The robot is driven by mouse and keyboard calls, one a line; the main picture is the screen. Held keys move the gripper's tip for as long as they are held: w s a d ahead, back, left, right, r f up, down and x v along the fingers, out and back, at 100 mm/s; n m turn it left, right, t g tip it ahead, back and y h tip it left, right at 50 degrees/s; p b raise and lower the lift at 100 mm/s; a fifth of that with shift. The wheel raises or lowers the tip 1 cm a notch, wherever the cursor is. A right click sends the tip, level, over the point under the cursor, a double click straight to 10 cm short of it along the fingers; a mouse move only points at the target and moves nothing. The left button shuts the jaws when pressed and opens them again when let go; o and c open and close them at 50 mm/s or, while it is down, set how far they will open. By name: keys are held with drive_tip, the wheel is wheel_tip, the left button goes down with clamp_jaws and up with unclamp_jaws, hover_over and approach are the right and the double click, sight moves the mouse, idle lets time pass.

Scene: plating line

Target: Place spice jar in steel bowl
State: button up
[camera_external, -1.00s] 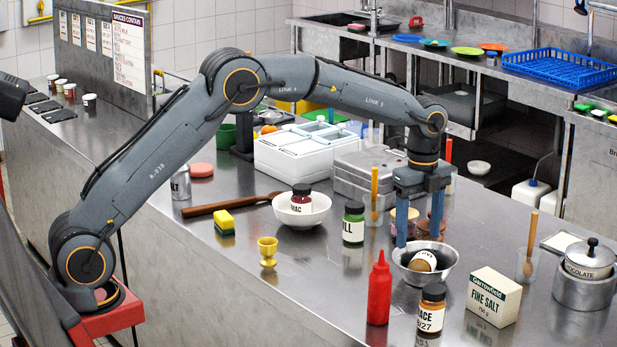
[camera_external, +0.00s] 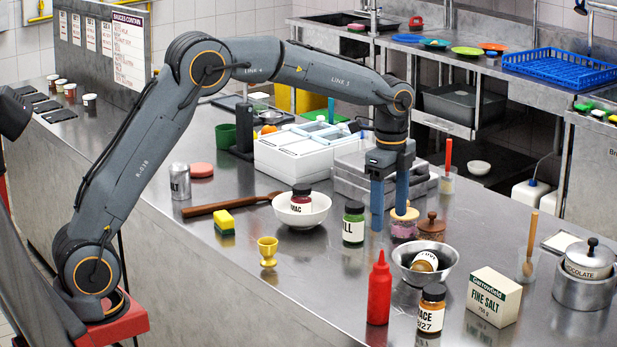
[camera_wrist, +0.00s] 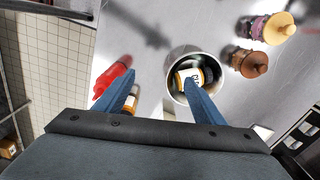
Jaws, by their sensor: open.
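A spice jar (camera_external: 424,261) with a white label and dark lid lies tilted inside the steel bowl (camera_external: 450,273). In the wrist view the jar (camera_wrist: 189,77) also lies within the bowl (camera_wrist: 172,60), partly behind a finger. My gripper (camera_external: 389,217) is open and empty, its blue fingers pointing down, behind and left of the bowl and apart from the jar. Other spice jars stand elsewhere: one (camera_external: 353,225) upright left of the gripper, one (camera_external: 431,311) upright in front of the bowl, and one (camera_external: 301,201) in a white bowl (camera_external: 302,216).
A red squeeze bottle (camera_external: 379,292) stands front left of the steel bowl, and a salt box (camera_external: 493,297) stands right.

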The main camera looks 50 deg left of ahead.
drive_tip(key=s+a+f+n, duration=0.4)
drive_tip(key=s+n, duration=0.1)
drive_tip(key=s, duration=0.5)
drive_tip(key=s+a+f+n, duration=0.5)
drive_tip(key=s, duration=0.6)
drive_tip(key=s+a+f+n, duration=0.5)
drive_tip(key=s, duration=0.5)
drive_tip(key=shift+s+a+f+n+t, duration=0.2)
drive_tip(key=shift+s+n+t, duration=0.1)
drive_tip(key=shift+t, duration=0.1)
